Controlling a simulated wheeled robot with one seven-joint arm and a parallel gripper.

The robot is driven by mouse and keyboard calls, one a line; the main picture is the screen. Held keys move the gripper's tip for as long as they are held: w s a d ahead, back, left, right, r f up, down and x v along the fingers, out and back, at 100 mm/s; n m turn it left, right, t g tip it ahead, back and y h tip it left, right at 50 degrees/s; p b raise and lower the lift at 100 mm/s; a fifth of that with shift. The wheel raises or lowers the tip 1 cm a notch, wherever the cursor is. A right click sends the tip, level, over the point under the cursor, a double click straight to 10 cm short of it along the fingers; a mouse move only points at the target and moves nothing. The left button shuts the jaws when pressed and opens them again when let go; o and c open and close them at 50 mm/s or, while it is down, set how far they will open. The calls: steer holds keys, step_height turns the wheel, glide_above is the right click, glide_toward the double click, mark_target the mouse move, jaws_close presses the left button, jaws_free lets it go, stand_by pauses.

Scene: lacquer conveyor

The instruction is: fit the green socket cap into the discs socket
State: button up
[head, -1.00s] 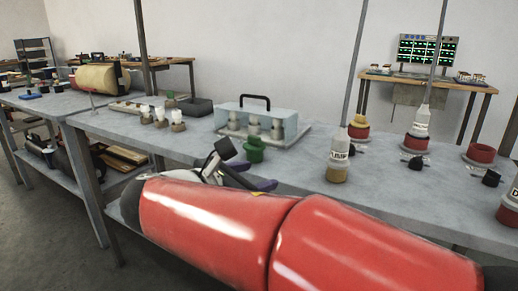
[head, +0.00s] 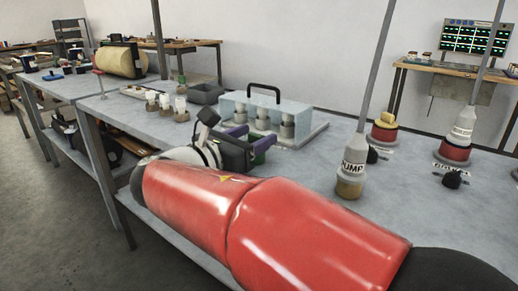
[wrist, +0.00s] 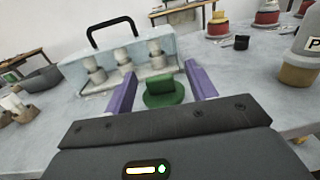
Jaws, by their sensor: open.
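The green socket cap (wrist: 163,92), a dark green piece with a wide round base and a raised block on top, stands on the grey bench in the wrist view. My gripper (wrist: 161,84) is open, with its two purple fingers on either side of the cap and gaps visible on both sides. In the head view my gripper (head: 249,141) is low over the bench in front of the clear case, and only a bit of the cap (head: 258,158) shows behind it. I cannot tell which place is the discs socket; no such label is readable.
A clear case (head: 262,116) with a black handle and white-topped pieces stands just behind the cap. A PUMP bottle (head: 353,170) stands to the right. Red ring holders (head: 453,152) stand farther right, and small white-topped pieces (head: 165,103) at the left.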

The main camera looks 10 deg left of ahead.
mark_target(253, 136)
steer(key=x, duration=0.3)
steer(key=shift+w+f, duration=0.1)
steer(key=shift+w, duration=0.05)
steer(key=shift+c, duration=0.3)
steer(key=c, duration=1)
